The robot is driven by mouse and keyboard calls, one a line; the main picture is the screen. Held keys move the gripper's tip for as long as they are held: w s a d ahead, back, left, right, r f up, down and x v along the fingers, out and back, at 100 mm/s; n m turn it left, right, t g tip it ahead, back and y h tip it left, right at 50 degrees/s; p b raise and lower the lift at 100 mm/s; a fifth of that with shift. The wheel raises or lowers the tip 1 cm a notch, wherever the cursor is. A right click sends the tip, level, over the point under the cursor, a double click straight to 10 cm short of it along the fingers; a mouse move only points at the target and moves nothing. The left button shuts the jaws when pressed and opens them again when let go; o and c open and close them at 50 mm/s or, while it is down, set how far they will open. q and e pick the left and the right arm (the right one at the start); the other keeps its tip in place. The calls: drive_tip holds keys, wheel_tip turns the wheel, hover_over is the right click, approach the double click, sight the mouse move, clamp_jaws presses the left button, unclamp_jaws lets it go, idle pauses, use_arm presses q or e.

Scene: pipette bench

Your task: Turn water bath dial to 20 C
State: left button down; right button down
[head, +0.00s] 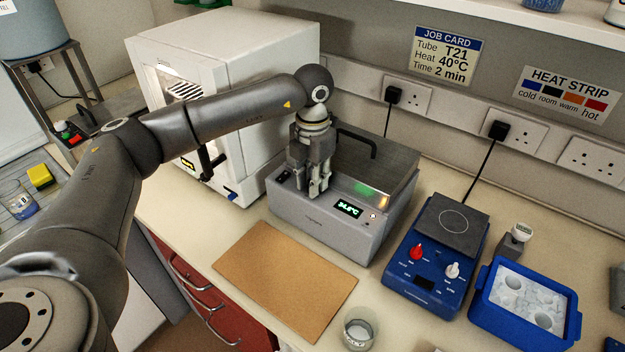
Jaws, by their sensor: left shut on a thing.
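The water bath (330,228) is a grey box with a metal lid and a black handle, on the bench in the middle of the head view. Its small green display (348,209) seems to read about 34 °C; the last digit is hard to read. My left gripper (318,190) points down at the front edge of the bath, just left of the display. Its fingers are shut on the dial, which they hide almost wholly. My right gripper is not in view.
A white oven-like cabinet (225,60) stands close behind my left arm. A blue hotplate stirrer (425,270) and a blue ice tray (480,305) are to the right. A brown mat (285,280) lies bare in front, with a glass beaker (358,332) near its corner.

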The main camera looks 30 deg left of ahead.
use_arm(q)
drive_tip(key=n+b, duration=0.1)
drive_tip(key=n, duration=0.1)
drive_tip(key=shift+n, duration=0.3)
drive_tip(key=shift+n+b, duration=0.5)
drive_tip(key=shift+n, duration=0.7)
drive_tip(key=shift+r, duration=0.1)
drive_tip(key=shift+w, duration=0.1)
drive_tip(key=c, duration=1.5)
unclamp_jaws()
wheel_tip(320, 180, up, 12)
